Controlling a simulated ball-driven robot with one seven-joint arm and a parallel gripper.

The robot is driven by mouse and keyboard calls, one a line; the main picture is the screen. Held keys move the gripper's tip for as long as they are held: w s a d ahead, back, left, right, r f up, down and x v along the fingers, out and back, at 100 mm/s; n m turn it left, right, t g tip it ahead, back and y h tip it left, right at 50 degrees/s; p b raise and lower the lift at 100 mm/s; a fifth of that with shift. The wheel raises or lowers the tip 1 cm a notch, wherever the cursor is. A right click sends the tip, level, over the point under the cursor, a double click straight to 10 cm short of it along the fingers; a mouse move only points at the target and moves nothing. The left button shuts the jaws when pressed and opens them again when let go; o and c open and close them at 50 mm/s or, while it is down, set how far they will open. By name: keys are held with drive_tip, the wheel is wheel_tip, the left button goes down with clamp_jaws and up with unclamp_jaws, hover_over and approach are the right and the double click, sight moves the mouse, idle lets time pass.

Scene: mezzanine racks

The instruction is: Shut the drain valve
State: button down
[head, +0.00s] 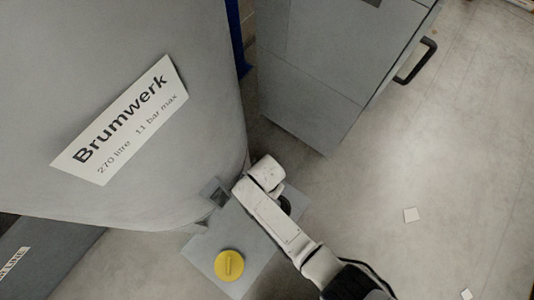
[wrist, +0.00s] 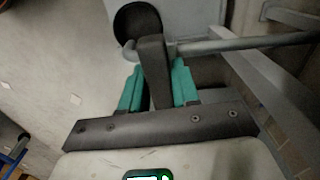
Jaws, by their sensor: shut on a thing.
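My gripper (wrist: 156,88) has its two teal fingers shut on a dark lever (wrist: 151,62) in the wrist view. The lever meets a grey pipe (wrist: 245,43) that runs off to the right; it looks like the drain valve's handle. Its exact angle to the pipe is hard to tell. In the head view my white arm reaches down beside the big grey tank (head: 130,60), and it hides my fingers and the lever there.
A dark round thing (wrist: 137,22) lies just beyond the lever. A grey cabinet (head: 310,80) with a black handle (head: 420,62) stands behind. The floor at right is mostly clear.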

drive_tip(key=shift+m, duration=0.4)
drive_tip(key=c, duration=0.9)
unclamp_jaws()
wheel_tip(320, 180, up, 11)
drive_tip(key=shift+f+p, duration=0.1)
drive_tip(key=shift+p, duration=1.15)
